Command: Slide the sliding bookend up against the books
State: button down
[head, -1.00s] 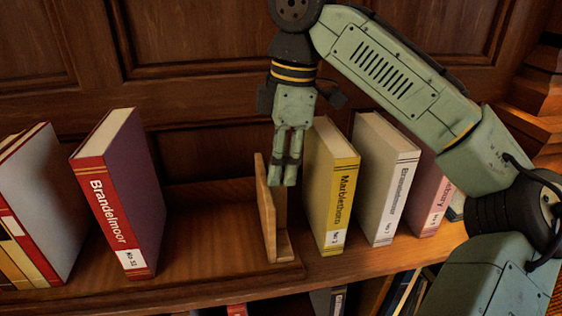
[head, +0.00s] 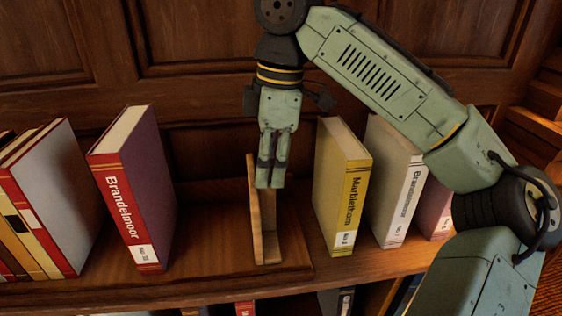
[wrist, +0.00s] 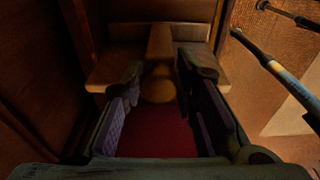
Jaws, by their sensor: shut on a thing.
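The sliding bookend (head: 256,222) is a light wooden upright plate with a foot. It stands on a wooden base board (head: 205,265) in the middle of the head view. My gripper (head: 270,184) points down at the bookend's right side, with its fingers shut on its wooden part. In the wrist view, a wooden piece (wrist: 158,86) shows dimly between the fingers. The red and purple Brandelmoor book (head: 146,190) stands to the left, with a clear gap between it and the bookend. More books (head: 52,190) stand at the far left, apart from the Brandelmoor book.
A yellow book (head: 345,190), a white book (head: 395,195) and a pink book (head: 435,210) stand to the right of the bookend. My forearm passes above and in front of them. A panelled wall (head: 200,60) closes off the back.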

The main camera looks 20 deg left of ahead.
jog(key=shift+s+a+f, duration=0.3)
jog(key=shift+s+a, duration=0.4)
jog(key=shift+a, duration=0.2)
jog(key=shift+s+a, duration=0.55)
jog(key=shift+a, duration=0.25)
jog(key=shift+s+a, duration=0.55)
jog(key=shift+a, duration=0.25)
jog(key=shift+s+a, duration=0.55)
jog(key=shift+a, duration=0.25)
jog(key=shift+s+a, duration=0.8)
jog(key=shift+a, duration=0.3)
jog(key=c, duration=1.2)
grip_release()
jog(key=shift+r, duration=0.1)
jog(key=shift+c, duration=0.2)
